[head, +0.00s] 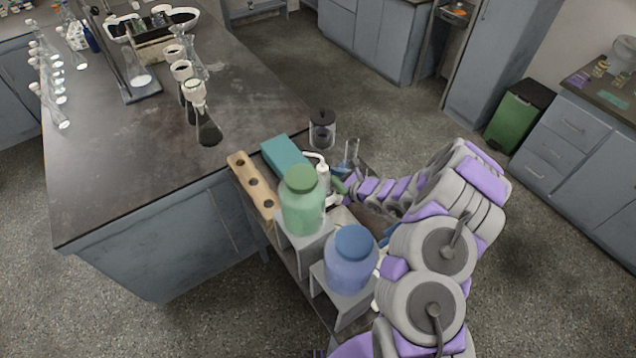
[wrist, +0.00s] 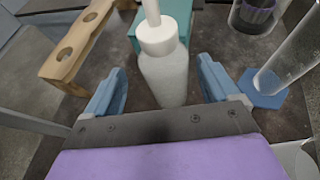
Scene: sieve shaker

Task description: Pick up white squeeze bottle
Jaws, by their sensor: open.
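A white squeeze bottle (wrist: 165,75) with a white cap and nozzle stands upright in the wrist view, centred ahead of my gripper. My gripper (wrist: 163,88) is open, with one blue finger on each side of the bottle and a gap on both sides. The bottle's lower part is close to the gripper's dark palm edge. In the head view the bottle (head: 323,174) shows behind the green-lidded jar, its lower part partly hidden. My gripper there is mostly hidden by the jars and my arm.
A wooden rack with holes (wrist: 75,45) stands left of the bottle, and a teal box (head: 286,157) is behind it. A glass cylinder with a blue base (wrist: 262,88) is close on the right. A green jar (head: 302,208) and a blue jar (head: 349,265) stand nearer on grey stands.

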